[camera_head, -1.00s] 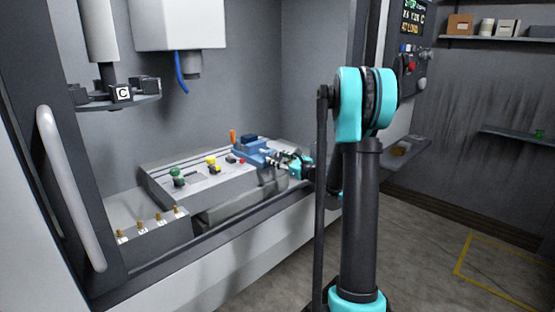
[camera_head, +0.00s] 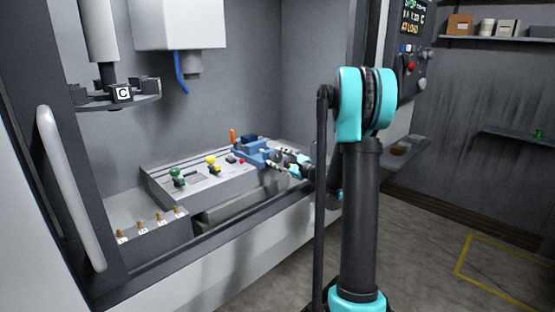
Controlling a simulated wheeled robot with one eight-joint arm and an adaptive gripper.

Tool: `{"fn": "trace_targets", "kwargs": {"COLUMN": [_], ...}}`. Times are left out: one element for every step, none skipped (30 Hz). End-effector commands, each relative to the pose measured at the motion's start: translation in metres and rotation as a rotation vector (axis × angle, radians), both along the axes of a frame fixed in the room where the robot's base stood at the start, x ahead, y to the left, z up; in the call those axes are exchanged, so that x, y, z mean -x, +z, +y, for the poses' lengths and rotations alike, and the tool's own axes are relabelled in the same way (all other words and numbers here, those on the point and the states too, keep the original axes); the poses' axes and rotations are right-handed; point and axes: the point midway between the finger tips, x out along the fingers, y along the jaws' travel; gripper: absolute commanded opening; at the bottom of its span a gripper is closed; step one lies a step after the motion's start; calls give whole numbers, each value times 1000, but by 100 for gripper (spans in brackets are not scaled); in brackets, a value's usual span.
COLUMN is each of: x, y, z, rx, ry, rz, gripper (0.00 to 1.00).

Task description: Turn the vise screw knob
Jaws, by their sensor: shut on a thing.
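A blue vise (camera_head: 251,150) sits on the right part of the grey machine bed (camera_head: 215,188), inside the enclosure. My gripper (camera_head: 272,160) is at the vise's right front side, with its fingers shut at the screw knob there. The knob is small in this view and mostly hidden by the fingers. My teal and black arm reaches in from the right to the vise.
Green (camera_head: 177,176) and yellow (camera_head: 211,162) knobs stand on the bed left of the vise, with an orange handle (camera_head: 233,136) behind it. A block with several brass fittings (camera_head: 151,225) is at front left. A tool carousel (camera_head: 115,97) hangs above left. A door handle (camera_head: 70,188) is at far left.

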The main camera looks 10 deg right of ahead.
Motion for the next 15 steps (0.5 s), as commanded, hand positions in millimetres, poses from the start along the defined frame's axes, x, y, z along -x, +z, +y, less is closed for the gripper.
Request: {"fn": "trace_targets", "kwargs": {"x": [0,0,0,0,0,0,0,0,0,0,0,0,0,0,0], "y": [0,0,0,0,0,0,0,0,0,0,0,0,0,0,0], "z": [0,0,0,0,0,0,0,0,0,0,0,0,0,0,0], "rx": [35,58,89,113,135,166,190,212,243,267,289,320,343,366,397], "ry": [0,0,1,1,1,1,1,1,1,1,1,1,1,1,1], "rz": [-25,-42,-64,-81,-98,-120,-137,-153,-176,-193,-209,-232,-249,-265,-287], "gripper": [18,18,18,18,18,18,18,18,18,18,18,18,18,18,18]}}
